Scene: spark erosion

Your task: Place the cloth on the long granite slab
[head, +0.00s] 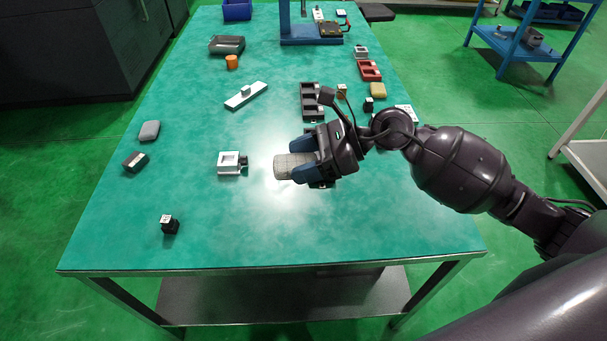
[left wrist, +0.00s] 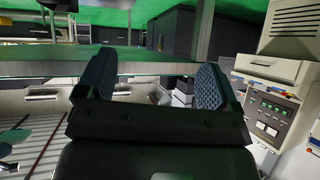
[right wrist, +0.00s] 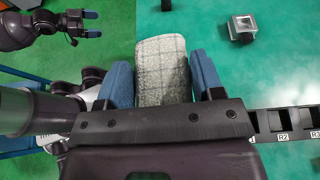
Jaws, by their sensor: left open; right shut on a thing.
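My right gripper (head: 305,161) is shut on a grey checked cloth (head: 285,168), held above the front middle of the green table. In the right wrist view the cloth (right wrist: 162,70) sticks out between the two blue fingers (right wrist: 161,85). A long pale slab (head: 238,99), apparently the granite one, lies farther back, left of the table's middle, apart from the cloth. A small block sits on it. My left gripper (left wrist: 152,80) is open and empty in the left wrist view, away from the table top. It is outside the head view.
A white square-framed fixture (head: 231,161) stands just left of the cloth. A black tray (head: 309,100) lies behind my right gripper. A small black block (head: 169,225) is at front left. The table's front middle is clear. A blue stand (head: 310,38) is at the back.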

